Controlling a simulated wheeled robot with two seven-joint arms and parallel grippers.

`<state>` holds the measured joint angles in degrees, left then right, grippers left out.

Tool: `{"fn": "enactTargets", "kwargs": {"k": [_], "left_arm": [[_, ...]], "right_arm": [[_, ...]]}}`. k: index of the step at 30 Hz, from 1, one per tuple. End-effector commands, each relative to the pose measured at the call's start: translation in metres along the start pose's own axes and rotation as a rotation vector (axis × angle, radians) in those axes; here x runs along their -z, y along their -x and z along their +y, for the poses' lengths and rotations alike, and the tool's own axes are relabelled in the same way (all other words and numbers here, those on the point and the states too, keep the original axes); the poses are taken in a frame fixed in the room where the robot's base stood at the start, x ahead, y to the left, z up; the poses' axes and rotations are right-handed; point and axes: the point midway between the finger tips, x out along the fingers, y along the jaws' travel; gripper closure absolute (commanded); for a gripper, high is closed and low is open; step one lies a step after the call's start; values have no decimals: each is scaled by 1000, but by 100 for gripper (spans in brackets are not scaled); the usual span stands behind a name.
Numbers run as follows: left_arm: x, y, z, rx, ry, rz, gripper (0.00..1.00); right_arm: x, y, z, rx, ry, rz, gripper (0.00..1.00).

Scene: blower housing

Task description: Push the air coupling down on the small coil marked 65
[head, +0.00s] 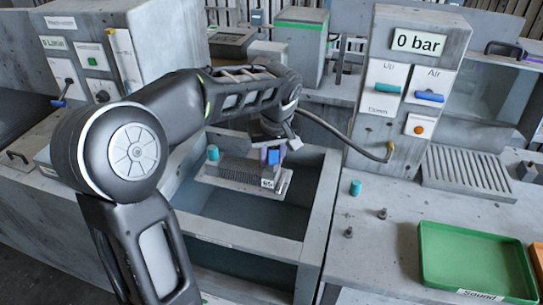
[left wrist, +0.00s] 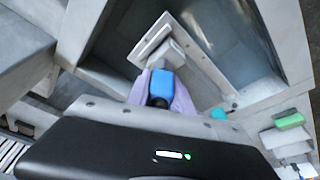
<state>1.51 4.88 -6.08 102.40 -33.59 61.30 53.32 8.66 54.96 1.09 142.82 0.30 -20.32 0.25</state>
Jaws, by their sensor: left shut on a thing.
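The small coil (head: 238,171), a grey finned block on a plate with a label that reads 65, sits over the open tank in the head view. Part of its plate (left wrist: 150,38) shows in the left wrist view. My left gripper (head: 270,156) is above the coil's right end, shut on the blue air coupling (head: 273,157). In the left wrist view the coupling (left wrist: 162,82) is between the pale purple fingers. I cannot tell whether the coupling touches the coil's port. A teal cap (head: 212,153) stands at the coil's left end. My right gripper is not in view.
A grey hose (head: 335,133) runs from near my left wrist to the panel (head: 420,42), whose display reads 0 bar. The tank rim (head: 318,215) surrounds the coil. A teal cap (head: 355,188), small metal fittings and a green tray (head: 475,258) are on the right bench.

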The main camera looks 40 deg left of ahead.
Motion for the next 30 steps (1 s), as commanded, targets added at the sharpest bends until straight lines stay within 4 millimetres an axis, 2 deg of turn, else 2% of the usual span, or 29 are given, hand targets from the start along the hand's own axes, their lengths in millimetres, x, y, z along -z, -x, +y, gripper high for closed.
{"fn": "enactTargets", "kwargs": {"k": [11,12,20,30], "left_arm": [[0,0,0,-1,0,1,100],[0,0,0,-1,0,1,70],[0,-1,0,-1,0,1,49],[0,-1,0,0,0,0,48]], "right_arm": [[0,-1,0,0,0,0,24],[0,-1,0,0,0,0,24],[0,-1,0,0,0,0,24],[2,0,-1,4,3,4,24]]}}
